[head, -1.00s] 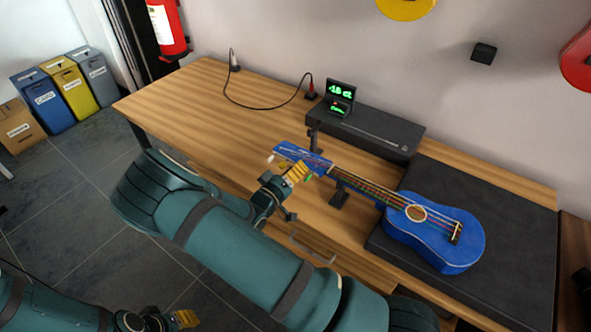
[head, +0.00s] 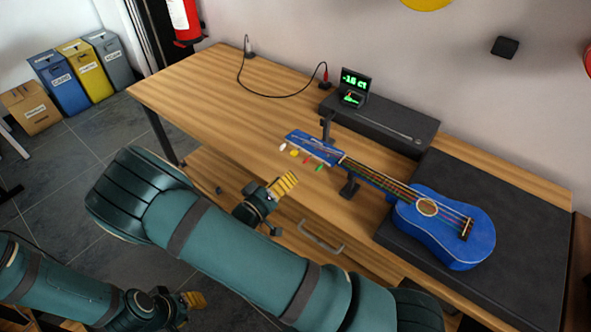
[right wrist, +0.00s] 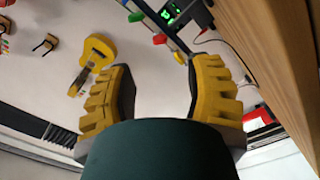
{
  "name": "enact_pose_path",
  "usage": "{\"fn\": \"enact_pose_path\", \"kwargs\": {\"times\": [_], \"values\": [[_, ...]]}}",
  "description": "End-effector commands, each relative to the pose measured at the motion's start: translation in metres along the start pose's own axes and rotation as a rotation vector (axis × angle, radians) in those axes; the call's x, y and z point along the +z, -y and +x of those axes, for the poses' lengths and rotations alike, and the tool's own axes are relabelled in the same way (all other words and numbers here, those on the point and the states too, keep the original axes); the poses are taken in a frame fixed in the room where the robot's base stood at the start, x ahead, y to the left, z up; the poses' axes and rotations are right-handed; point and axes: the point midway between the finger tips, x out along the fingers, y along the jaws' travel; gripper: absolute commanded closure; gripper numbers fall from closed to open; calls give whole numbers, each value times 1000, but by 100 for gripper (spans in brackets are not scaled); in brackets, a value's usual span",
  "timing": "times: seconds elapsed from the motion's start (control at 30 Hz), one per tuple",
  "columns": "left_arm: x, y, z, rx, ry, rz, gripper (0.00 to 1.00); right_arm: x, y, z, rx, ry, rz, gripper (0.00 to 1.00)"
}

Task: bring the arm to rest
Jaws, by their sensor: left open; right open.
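My right gripper (head: 283,186), with yellow fingers, is open and empty in front of the wooden table's front edge. It sits left of and below the headstock of a blue ukulele (head: 440,232), apart from it. In the right wrist view the two fingers (right wrist: 160,92) are spread with nothing between them; coloured tuning pegs (right wrist: 158,39) show beyond. My left gripper (head: 192,300) is low at the bottom left, above the floor, open. The ukulele lies on a dark mat (head: 545,215), its neck on a black support (head: 349,188).
A tuner (head: 354,84) with a green display stands on a black case (head: 400,122) at the back of the table (head: 200,85). A cable lies on the left part of the table. Recycling bins (head: 62,85) stand at the far left. A drawer handle (head: 322,240) juts from the table front.

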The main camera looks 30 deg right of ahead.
Motion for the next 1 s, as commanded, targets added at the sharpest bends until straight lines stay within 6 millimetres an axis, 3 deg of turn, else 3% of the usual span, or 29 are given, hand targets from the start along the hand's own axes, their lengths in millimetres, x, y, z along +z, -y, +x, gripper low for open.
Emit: {"fn": "enact_pose_path", "kwargs": {"times": [0.23, 0.77, 0.87, 1.0], "values": [[0, 0, 0, 0, 0, 0, 65, 0, 0, -18, 1, 1, 0, 48], [0, 0, 0, 0, 0, 0, 65, 1, 0, -18, -3, 2, -1, 48], [0, 0, 0, 0, 0, 0, 65, 8, 8, -14, -53, 13, -3, 48], [0, 0, 0, 0, 0, 0, 65, 34, 39, -7, -259, 73, 4, 48]]}}
